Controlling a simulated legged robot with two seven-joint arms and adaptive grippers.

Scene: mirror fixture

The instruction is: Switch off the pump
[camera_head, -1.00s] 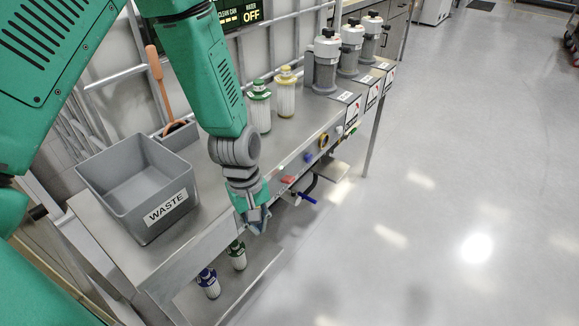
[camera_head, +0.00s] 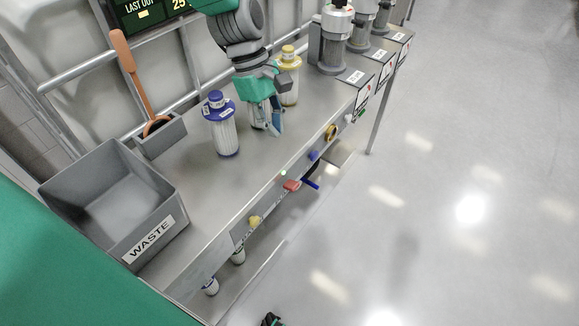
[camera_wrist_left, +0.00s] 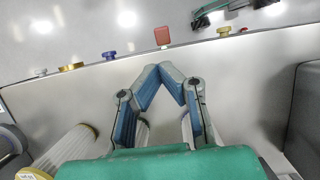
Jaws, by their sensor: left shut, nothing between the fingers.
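My left gripper (camera_head: 272,130) is shut and empty. It points down over the counter, in front of a white cartridge that it mostly hides. In the left wrist view its blue-padded fingertips (camera_wrist_left: 172,68) meet, short of the counter's front edge. On the front panel sit a red square control (camera_head: 292,185), a yellow knob (camera_head: 254,221), a blue knob (camera_head: 314,155) and a gold ring (camera_head: 331,132). The red control also shows in the wrist view (camera_wrist_left: 162,37), beyond the fingertips and apart from them. No pump label is readable.
A blue-capped cartridge (camera_head: 221,125) and a yellow-capped one (camera_head: 289,75) flank my left gripper. A grey waste bin (camera_head: 150,238) stands at left, with an orange-handled tool (camera_head: 133,75) behind. Grey canisters (camera_head: 334,45) stand further right. The floor in front is clear.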

